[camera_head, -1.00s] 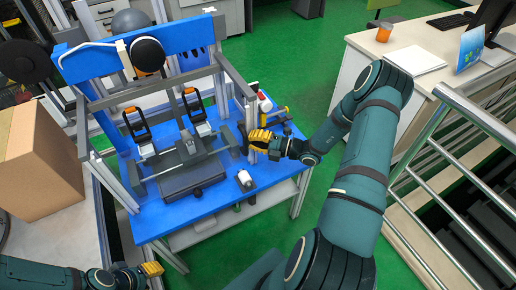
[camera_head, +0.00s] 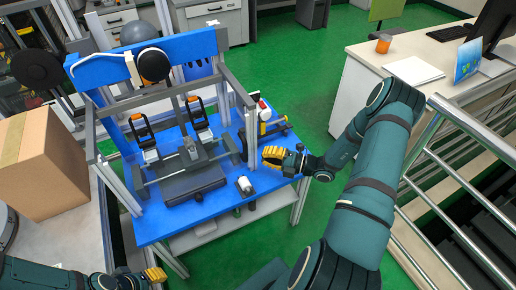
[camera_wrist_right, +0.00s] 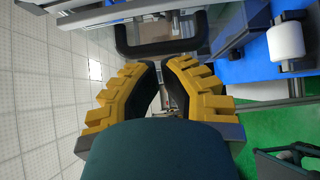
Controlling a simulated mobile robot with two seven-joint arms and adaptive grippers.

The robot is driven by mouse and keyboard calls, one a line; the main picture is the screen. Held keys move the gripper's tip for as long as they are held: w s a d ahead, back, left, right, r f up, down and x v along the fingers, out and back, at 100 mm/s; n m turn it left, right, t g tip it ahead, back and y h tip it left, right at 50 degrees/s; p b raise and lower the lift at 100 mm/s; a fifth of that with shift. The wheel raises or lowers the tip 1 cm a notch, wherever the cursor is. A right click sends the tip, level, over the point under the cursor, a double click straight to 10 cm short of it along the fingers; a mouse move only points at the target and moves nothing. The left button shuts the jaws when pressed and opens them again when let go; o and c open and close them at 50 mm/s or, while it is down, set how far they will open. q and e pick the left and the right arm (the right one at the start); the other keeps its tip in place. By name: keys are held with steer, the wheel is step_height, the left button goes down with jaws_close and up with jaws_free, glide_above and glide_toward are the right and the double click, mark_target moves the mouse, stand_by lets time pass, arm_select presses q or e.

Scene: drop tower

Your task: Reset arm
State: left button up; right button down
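The drop tower is a grey metal frame (camera_head: 240,92) with a blue crossbeam (camera_head: 190,46), standing on a blue table (camera_head: 160,228). A black round head (camera_head: 150,58) with a white bracket is at the crossbeam. Two black-and-orange handles (camera_head: 141,128) stand in the frame behind a dark flat plate (camera_head: 193,184). My right gripper (camera_head: 268,156) is beside the frame's right side, apart from it and empty. In the right wrist view its yellow fingers (camera_wrist_right: 160,64) converge, tips almost together, with a black handle-like bar (camera_wrist_right: 160,50) beyond. My left gripper (camera_head: 158,274) is low at left; its fingertips are unclear.
A small white-and-black part (camera_head: 245,186) and a yellow-and-black tool (camera_head: 275,126) lie on the table's right side. A cardboard box (camera_head: 40,165) stands at left. A metal railing (camera_head: 470,130) and a desk (camera_head: 365,75) are at right. Green floor is clear between.

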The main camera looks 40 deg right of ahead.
steer(key=v, duration=0.6)
steer(key=shift+s+d+f, duration=0.2)
steer(key=shift+s, duration=0.05)
steer(key=s+a+f+n+g+h, duration=0.25)
steer(key=a+n+g, duration=0.35)
steer(key=a+n, duration=0.4)
steer(key=s+a+f+n+g+h, duration=0.1)
steer(key=s+a+f+n+g, duration=0.2)
steer(key=a+n+g, duration=0.55)
steer(key=s+a+f+n+g+h, duration=0.1)
steer(key=s+a+f+n+g, duration=0.15)
steer(key=a+n, duration=0.8)
steer(key=shift+w+a+r+n+t+h, duration=0.3)
steer(key=shift+w+a+n+t+h, duration=0.25)
steer(key=shift+n, duration=2.1)
steer(key=shift+w+a+r+n+t+h, duration=0.25)
steer(key=shift+a+n+t, duration=0.35)
steer(key=shift+n, duration=2.1)
steer(key=shift+w+a+r+n+t+h, duration=0.35)
steer(key=shift+n+t, duration=0.4)
steer(key=shift+n, duration=1.9)
